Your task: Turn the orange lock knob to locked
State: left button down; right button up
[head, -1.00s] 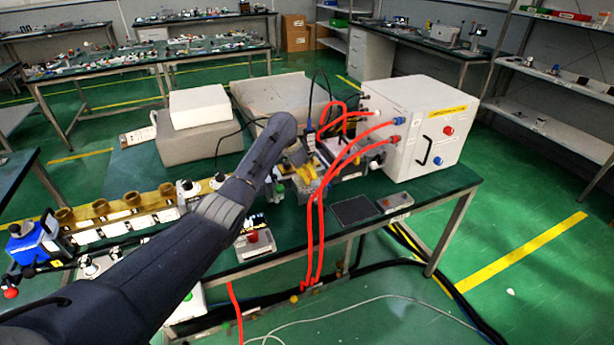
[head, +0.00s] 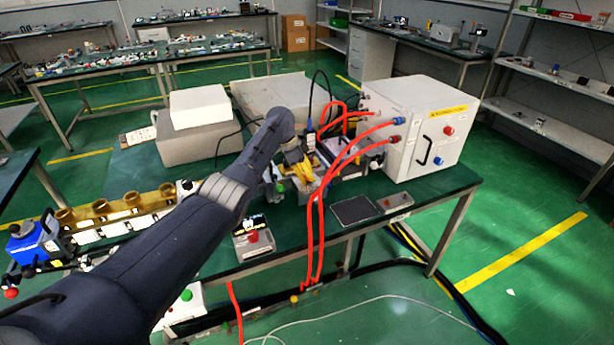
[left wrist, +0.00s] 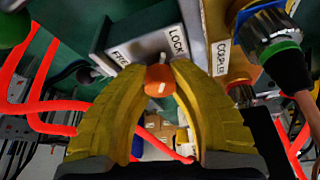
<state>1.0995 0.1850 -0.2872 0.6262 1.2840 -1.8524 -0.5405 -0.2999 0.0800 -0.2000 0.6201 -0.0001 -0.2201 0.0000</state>
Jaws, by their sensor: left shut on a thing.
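The orange lock knob (left wrist: 159,80) shows in the left wrist view, in front of a grey block (left wrist: 145,28). A "LOCK" label (left wrist: 178,44) is just above it to the right, and a "FREE" label (left wrist: 124,54) is to the left. My left gripper (left wrist: 160,72) has its yellow fingers closed on the knob, one on each side. A small pale mark shows on the knob's face; I cannot tell its exact setting. In the head view the left gripper (head: 301,168) is low over the bench apparatus, and the knob cannot be made out there. My right gripper is not in view.
A white cabinet (head: 419,130) stands on the right of the bench, with red cables running in front of the apparatus. A connector with a green ring (left wrist: 272,50) sits close to the right of the fingers. A red-button box (head: 254,239) lies near the front edge.

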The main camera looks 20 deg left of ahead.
pick_arm(q)
jog(key=shift+d, duration=0.15)
jog(key=c, duration=1.1)
grip_release()
jog(key=shift+o, duration=0.2)
jog(key=v, duration=1.2)
